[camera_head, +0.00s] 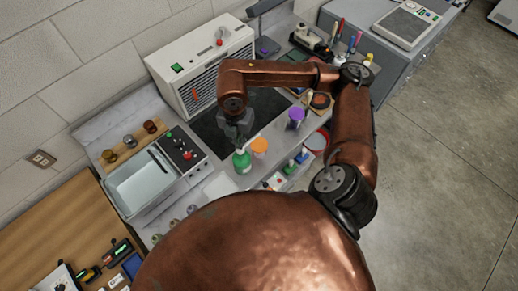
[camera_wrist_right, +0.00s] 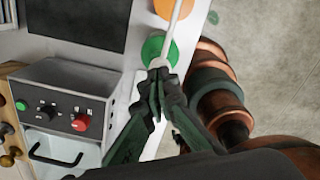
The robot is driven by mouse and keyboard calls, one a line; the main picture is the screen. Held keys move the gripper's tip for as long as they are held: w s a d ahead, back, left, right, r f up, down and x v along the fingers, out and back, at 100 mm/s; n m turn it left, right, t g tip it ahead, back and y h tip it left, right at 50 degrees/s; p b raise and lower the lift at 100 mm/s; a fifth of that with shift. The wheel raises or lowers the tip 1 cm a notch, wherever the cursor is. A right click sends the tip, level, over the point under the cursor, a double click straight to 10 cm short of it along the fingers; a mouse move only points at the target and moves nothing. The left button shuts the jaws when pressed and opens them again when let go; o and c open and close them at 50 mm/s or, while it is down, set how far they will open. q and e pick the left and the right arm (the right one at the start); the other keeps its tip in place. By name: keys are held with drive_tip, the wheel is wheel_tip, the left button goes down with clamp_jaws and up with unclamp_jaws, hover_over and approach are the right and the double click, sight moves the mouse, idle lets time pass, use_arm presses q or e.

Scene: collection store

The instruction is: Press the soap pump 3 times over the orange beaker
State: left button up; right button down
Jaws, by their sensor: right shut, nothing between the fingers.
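The soap pump (camera_head: 241,161) is a green bottle standing on the grey bench, below my right gripper (camera_head: 238,136) in the head view. The orange beaker (camera_head: 259,146) stands close beside it, to the right. In the right wrist view, the pump's green body (camera_wrist_right: 153,48) and white spout show, and the spout reaches across the orange beaker (camera_wrist_right: 176,8). My right gripper (camera_wrist_right: 160,78) is shut and empty, its fingertips at the pump's head; I cannot tell whether they touch it. My left gripper is not in view.
A purple-topped container (camera_head: 296,114) and a red-rimmed bowl (camera_head: 317,140) stand to the right. A white vented cabinet (camera_head: 200,62) is behind a dark mat (camera_head: 210,134). A basin unit (camera_head: 142,184) with a knobbed panel (camera_head: 184,149) is at left.

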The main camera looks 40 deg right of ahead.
drive_tip(key=shift+f, duration=0.15)
drive_tip(key=shift+f+b, duration=1.35)
drive_tip(key=shift+f, duration=0.15)
drive_tip(key=shift+r, duration=0.2)
drive_tip(key=shift+r+p, duration=0.85)
drive_tip(key=shift+r, duration=0.65)
drive_tip(key=shift+f, duration=0.15)
